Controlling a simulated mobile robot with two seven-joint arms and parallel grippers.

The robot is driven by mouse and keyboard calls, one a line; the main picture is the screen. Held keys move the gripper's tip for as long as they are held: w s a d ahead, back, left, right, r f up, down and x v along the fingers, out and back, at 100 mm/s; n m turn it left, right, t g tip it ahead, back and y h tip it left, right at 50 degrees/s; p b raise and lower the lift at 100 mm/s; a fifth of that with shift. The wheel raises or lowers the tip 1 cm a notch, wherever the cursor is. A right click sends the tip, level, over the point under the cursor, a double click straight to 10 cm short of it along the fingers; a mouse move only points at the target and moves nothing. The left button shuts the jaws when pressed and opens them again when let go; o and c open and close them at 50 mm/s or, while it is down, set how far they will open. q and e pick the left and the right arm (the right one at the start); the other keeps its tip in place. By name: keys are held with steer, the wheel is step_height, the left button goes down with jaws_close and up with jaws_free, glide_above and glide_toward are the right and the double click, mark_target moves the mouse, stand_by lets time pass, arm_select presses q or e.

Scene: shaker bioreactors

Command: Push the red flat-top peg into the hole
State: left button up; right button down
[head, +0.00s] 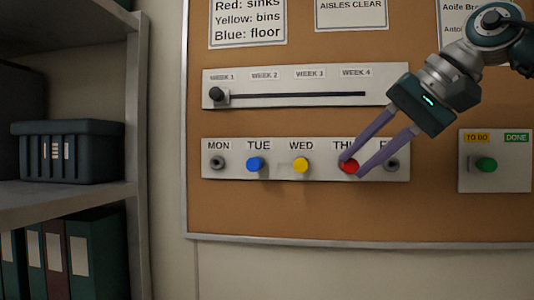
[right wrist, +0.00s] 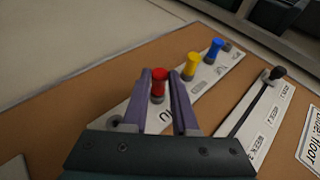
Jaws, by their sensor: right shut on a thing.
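The red flat-top peg (head: 349,166) stands out from the white day strip (head: 325,174) on the wall board, below the THU label. The right wrist view also shows the red peg (right wrist: 158,82), with its grey collar at the strip. My right gripper (head: 352,168) reaches in from the upper right, with its purple fingers on either side of the peg. In the right wrist view my right gripper (right wrist: 160,74) is shut on the peg. The hole behind the peg is hidden. My left gripper is not in view.
A blue peg (head: 255,164) stands at TUE and a yellow peg (head: 301,165) at WED. Empty sockets show at MON (head: 217,162) and FRI (head: 392,164). Shelves (head: 65,195) stand left.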

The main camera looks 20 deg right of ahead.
steer(key=shift+w+d+p, duration=0.2)
steer(key=shift+w+p, duration=0.1)
steer(key=shift+w, duration=0.1)
stand_by(0.6)
steer(key=c, duration=0.6)
jaws_free()
steer(key=shift+s+r, duration=0.1)
steer(key=v, duration=0.9)
steer(key=shift+s+r, duration=0.25)
steer(key=shift+d, duration=0.15)
